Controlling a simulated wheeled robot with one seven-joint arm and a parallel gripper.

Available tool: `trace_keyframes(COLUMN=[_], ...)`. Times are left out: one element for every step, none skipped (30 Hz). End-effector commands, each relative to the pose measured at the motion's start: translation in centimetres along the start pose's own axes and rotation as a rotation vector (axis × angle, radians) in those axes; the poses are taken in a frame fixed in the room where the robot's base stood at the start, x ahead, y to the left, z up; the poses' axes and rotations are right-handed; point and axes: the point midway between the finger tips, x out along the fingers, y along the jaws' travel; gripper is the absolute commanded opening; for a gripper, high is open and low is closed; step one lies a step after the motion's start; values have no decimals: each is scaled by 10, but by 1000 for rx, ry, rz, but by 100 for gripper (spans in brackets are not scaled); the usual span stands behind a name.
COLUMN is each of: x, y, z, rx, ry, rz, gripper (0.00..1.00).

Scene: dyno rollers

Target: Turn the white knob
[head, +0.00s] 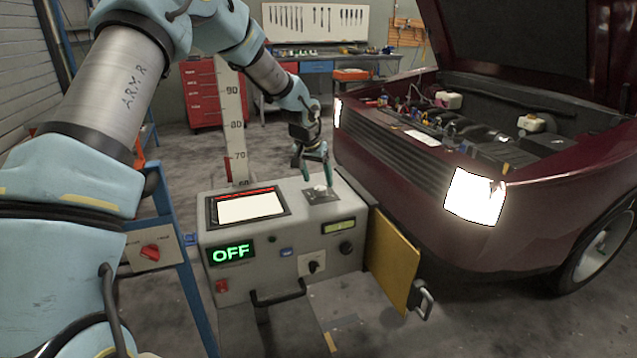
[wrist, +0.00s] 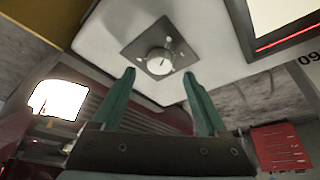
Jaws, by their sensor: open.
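The white knob (wrist: 159,61) sits on a dark square plate (wrist: 142,46) in the wrist view. In the head view the white knob (head: 320,188) is on the top face of the grey control box (head: 215,278), at the right of the box's screen. My gripper (wrist: 160,78) has two green fingers, spread apart, with the knob showing between and just beyond their tips. In the head view my gripper (head: 316,180) points down over the plate. The fingers look open and empty. Whether a fingertip touches the knob cannot be told.
The box front has a green OFF display (head: 232,253), a black switch (head: 312,265) and a small dark knob (head: 346,247). A yellow panel (head: 392,262) stands open at its right. A dark red car (head: 400,172) with its hood raised is close on the right.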

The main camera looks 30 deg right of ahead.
Motion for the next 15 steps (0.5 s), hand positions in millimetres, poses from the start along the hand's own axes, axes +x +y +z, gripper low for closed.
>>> trace_keyframes(x=[8,13,18,21,25,28,31,33,35,36,36,37,37,37,37], y=[1,1,1,0,0,0,0,0,0,0,0,0,0,0,0], z=[0,1,0,0,0,0,0,0,0,0,0,0,0,0,0], rx=[2,2,1,1,1,1,0,0,0,0,0,1,1,1,1], ry=[-2,-3,-2,-2,-2,-1,-1,-1,0,0,0,1,1,1,1], rz=[2,2,1,1,0,0,0,0,0,0,0,0,0,0,0], gripper=[76,76,76,76,76,76,76,76,76,76,76,76,76,76,76])
